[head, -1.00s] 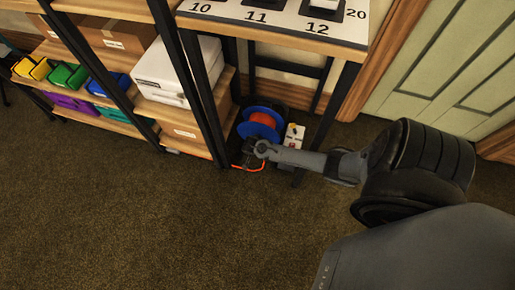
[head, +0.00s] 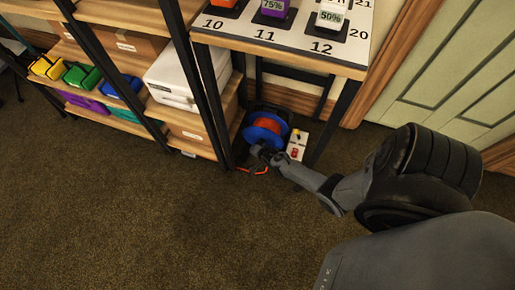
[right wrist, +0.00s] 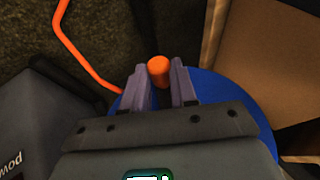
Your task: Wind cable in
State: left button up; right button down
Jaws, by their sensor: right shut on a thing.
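The cable reel has blue side discs (head: 265,131) and an orange winding (head: 269,126). It stands low on the floor under the numbered table, and one blue disc (right wrist: 242,112) shows behind my fingers in the right wrist view. A loose length of orange cable (head: 255,171) lies on the carpet in front of it; it also shows in the right wrist view (right wrist: 75,30). My right gripper (head: 262,155) is at the reel's front. Its fingers (right wrist: 160,84) are shut on an orange knob (right wrist: 158,70) in front of the blue disc. My left gripper is out of view.
A white box with red and yellow parts (head: 298,143) stands right of the reel. The table (head: 340,65) with numbered places overhangs it, with a dark leg (head: 335,115) close to my arm. Shelves with coloured bins (head: 122,85) and a white case (head: 180,75) stand left.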

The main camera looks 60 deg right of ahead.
jog(key=shift+t, duration=0.3)
jog(key=c, duration=0.9)
grip_release()
jog(key=shift+w, duration=0.1)
jog(key=shift+r, duration=0.1)
jog(key=p+v, duration=0.8)
jog(key=v, duration=0.2)
jog(key=shift+s+a+r+p, duration=0.2)
jog(key=shift+s+p, duration=0.05)
jog(key=shift+p, duration=0.05)
